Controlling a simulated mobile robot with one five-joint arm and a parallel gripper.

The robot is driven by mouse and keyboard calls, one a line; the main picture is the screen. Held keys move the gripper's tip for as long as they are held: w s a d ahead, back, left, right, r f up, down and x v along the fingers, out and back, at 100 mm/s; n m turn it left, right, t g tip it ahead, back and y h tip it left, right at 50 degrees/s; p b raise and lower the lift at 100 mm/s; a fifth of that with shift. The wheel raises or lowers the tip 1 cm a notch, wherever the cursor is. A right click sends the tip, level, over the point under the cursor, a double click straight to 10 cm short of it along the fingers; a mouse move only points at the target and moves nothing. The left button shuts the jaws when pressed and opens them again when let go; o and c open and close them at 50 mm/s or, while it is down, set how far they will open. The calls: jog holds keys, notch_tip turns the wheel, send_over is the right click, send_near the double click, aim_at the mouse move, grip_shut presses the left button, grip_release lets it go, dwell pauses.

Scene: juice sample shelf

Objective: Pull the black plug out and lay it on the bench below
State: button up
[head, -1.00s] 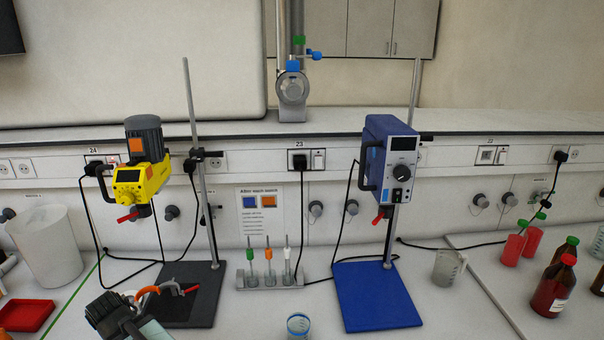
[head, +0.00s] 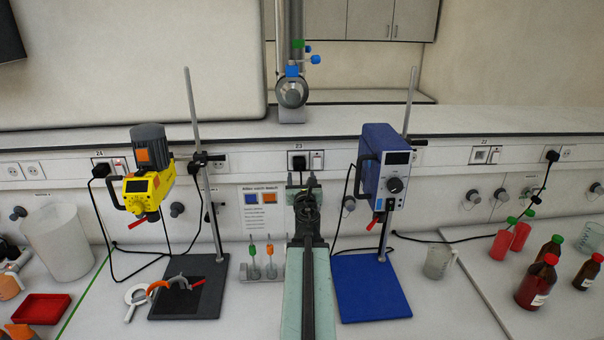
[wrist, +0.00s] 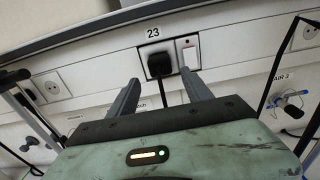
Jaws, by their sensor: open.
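A black plug (head: 299,161) sits in the wall socket marked 23, straight ahead of my arm. In the wrist view the black plug (wrist: 158,66) shows just beyond my fingertips, with a white switch to its right. My gripper (wrist: 160,78) is open and empty, one finger to each side of the plug's line. In the head view my gripper (head: 302,182) is below and in front of the socket, and my arm hides the plug's cable. The white bench (head: 258,312) lies below. Whether the fingers touch the plug cannot be told.
A yellow stirrer (head: 148,186) on a stand is left and a blue stirrer (head: 388,165) on a stand is right. A tube rack (head: 246,284) stands left of my arm.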

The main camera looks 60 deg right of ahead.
aim_at(299, 167)
jog(key=x, duration=0.9)
jog(key=shift+w+f, duration=0.1)
jog(key=shift+w, duration=0.05)
grip_shut()
